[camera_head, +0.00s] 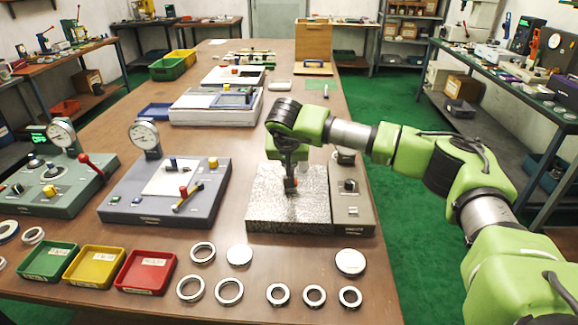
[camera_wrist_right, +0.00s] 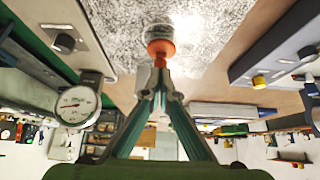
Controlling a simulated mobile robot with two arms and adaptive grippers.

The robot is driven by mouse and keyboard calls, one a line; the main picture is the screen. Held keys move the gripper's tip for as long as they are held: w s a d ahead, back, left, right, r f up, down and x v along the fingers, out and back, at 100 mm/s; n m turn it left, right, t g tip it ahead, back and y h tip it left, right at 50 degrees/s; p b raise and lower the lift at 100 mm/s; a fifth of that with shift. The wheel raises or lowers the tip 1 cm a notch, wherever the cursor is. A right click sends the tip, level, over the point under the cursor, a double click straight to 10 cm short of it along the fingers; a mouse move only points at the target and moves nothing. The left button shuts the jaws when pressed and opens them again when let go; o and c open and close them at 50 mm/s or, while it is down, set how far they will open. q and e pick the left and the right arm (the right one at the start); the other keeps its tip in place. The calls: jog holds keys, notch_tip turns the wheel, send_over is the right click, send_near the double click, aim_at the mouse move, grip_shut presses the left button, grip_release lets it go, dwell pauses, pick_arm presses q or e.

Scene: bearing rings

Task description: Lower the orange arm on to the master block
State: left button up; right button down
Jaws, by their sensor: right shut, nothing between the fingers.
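The small orange piece (camera_head: 291,185), which I take for the orange arm, is over the speckled metal plate (camera_head: 265,212) in the head view. It also shows at the top middle of the right wrist view (camera_wrist_right: 160,48). My right gripper (camera_head: 290,174) points down and is shut; its fingertips (camera_wrist_right: 160,64) are right at the orange piece, with nothing seen between them. A short pale cylinder (camera_wrist_right: 161,27) shows just beyond the orange piece; I cannot tell whether it is the master block or whether they touch. My left gripper is not in view.
A grey unit (camera_head: 352,205) with a knob adjoins the plate's right side; a dial gauge (camera_wrist_right: 76,105) stands close by in the wrist view. Several metal rings (camera_head: 229,291) lie in front. Green (camera_head: 48,262), yellow (camera_head: 95,266) and red (camera_head: 146,271) trays are at left.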

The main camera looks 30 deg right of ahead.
pick_arm(q)
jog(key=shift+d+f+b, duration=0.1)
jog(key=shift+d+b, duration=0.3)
jog(key=shift+b, duration=0.15)
pick_arm(e)
jog(key=s+a+r, duration=0.5)
jog(key=s+r, duration=0.1)
jog(key=s, duration=0.2)
jog(key=shift+s, duration=0.1)
